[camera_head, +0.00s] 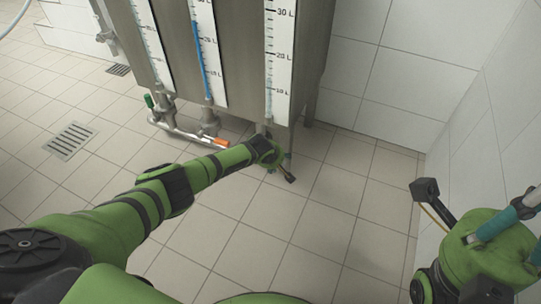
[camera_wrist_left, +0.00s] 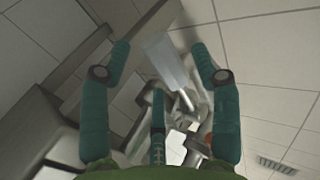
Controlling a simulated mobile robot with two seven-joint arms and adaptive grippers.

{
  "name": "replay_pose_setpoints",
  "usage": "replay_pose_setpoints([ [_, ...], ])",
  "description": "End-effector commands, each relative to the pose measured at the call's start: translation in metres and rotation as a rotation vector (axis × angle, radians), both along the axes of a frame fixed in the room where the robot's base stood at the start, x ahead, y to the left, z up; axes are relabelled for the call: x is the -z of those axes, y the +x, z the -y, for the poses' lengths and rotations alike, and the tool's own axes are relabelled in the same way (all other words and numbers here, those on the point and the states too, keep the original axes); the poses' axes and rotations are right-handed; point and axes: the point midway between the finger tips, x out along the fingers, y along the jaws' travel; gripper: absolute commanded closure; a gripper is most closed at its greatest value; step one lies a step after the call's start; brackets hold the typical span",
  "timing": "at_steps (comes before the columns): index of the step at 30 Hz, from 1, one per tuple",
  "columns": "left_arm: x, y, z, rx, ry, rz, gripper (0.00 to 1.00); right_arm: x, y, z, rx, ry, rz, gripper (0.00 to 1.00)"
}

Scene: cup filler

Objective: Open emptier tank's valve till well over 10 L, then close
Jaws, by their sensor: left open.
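The steel tank unit (camera_head: 235,50) has three gauges. The middle gauge (camera_head: 206,50) holds a tall blue column. The left gauge (camera_head: 152,45) and right gauge (camera_head: 277,60) show only pale tubes, levels too faint to read surely. Below hang pipes with a green valve handle (camera_head: 150,101) and an orange valve handle (camera_head: 221,142). My left gripper (camera_wrist_left: 160,47) is open, with a pale flat part (camera_wrist_left: 165,60) and metal fittings between its fingers. My right gripper (camera_head: 505,215) is at the right edge.
A floor drain grate (camera_head: 70,140) lies at left. A white tiled wall (camera_head: 470,130) stands close to my right arm. The tiled floor (camera_head: 330,215) between my arms is clear.

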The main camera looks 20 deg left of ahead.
Motion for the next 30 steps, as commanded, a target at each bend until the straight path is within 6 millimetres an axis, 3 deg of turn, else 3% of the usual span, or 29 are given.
replay_pose_setpoints([
  [21, -0.072, -0.05, -0.002, 0.001, 0.003, 0.001, 0.37, 0.0, 0.0, 0.0, 0.0, -0.001, 0.0, 1.0],
  [30, -0.082, -0.057, -0.002, -0.001, 0.003, -0.001, 0.37, 0.0, 0.0, 0.0, 0.0, -0.001, 0.0, 1.0],
])
